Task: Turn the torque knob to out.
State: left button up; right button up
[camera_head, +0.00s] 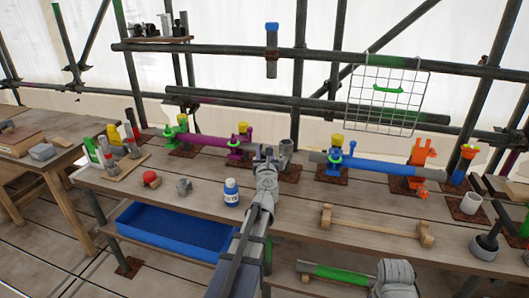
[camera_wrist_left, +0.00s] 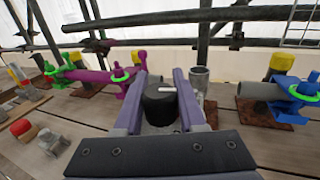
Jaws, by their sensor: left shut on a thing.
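A black round torque knob (camera_wrist_left: 160,104) with a white pointer line shows in the left wrist view. The line runs from the knob's middle towards the right. My left gripper (camera_head: 267,158) is at the back middle of the bench in the head view, its arm reaching up from below. In the left wrist view its two purple fingers stand on either side of the knob, and it is shut on the knob. No readable "out" mark shows around the knob. My right gripper is not in view.
A grey upright tube (camera_head: 286,150) stands just right of the left gripper. A blue bottle (camera_head: 231,193) stands left of my arm.

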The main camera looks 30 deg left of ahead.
pick_arm(q)
grip_shut()
jog(key=shift+h, duration=0.3)
